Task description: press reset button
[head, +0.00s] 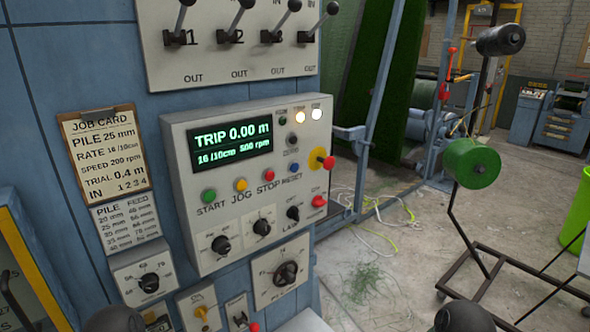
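The reset button is a small blue button (294,168) above the label RESET on the grey control panel (180,147), in the middle of the head view. It stands at the right end of a row with a green START button (209,195), a yellow JOG button (240,184) and a red STOP button (268,174). Nothing covers it. The panel display (231,144) reads TRIP 0.00 m, and lamps above it glow amber and white. Dark rounded parts of mine show at the bottom edge, left and right, but no gripper fingers are visible.
A red knob on a yellow plate (318,160) sticks out right of the reset button. Several levers (278,22) stick out above the panel; rotary knobs (222,243) lie below. A wheeled stand with a green spool (471,163) stands right. Loose cables (385,240) lie on the floor.

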